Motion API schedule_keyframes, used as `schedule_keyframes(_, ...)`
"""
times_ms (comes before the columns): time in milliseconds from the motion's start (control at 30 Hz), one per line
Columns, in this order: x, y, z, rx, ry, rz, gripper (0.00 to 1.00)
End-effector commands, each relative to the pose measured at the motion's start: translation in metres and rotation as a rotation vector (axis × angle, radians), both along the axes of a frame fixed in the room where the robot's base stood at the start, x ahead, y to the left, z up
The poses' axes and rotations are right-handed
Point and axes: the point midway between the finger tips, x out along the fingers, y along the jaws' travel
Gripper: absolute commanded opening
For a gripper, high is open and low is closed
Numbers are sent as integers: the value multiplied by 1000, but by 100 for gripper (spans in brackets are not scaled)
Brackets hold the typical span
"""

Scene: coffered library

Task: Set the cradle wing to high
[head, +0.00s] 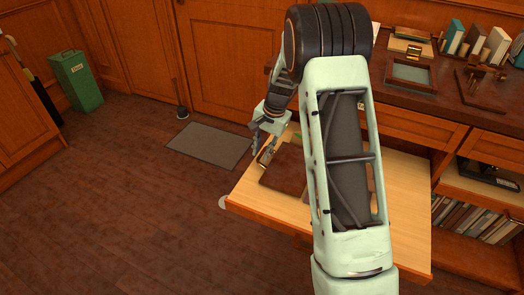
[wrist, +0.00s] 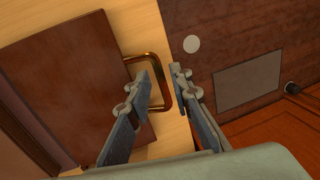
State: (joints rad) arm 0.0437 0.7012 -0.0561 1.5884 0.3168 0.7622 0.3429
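The cradle wing looks like a dark brown board (wrist: 75,80), lying on a pale wood surface in the wrist view. A brass loop handle (wrist: 156,57) sticks out from its right edge. In the head view the brown board (head: 284,170) is partly hidden by my arm, with the brass handle (head: 267,158) at its left end. My gripper (wrist: 160,76) is open at the handle. One finger appears inside the loop and the other outside it, with the outer bar between them. Contact cannot be told. In the head view my gripper (head: 264,143) is just above the handle.
The pale wood tabletop (head: 405,185) juts out from a dark desk (head: 440,100) with trays and books on it. A grey mat (head: 212,145) lies on the floor to the left. A green bin (head: 76,82) stands far left. The floor between is clear.

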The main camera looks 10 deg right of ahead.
Motion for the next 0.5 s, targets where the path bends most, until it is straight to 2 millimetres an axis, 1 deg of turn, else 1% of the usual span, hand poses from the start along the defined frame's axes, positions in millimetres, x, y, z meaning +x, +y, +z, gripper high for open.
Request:
schedule_keyframes(33,0,0,0,0,0,0,12)
schedule_keyframes(133,0,0,0,0,0,0,1)
schedule_keyframes(500,0,0,0,0,0,0,0)
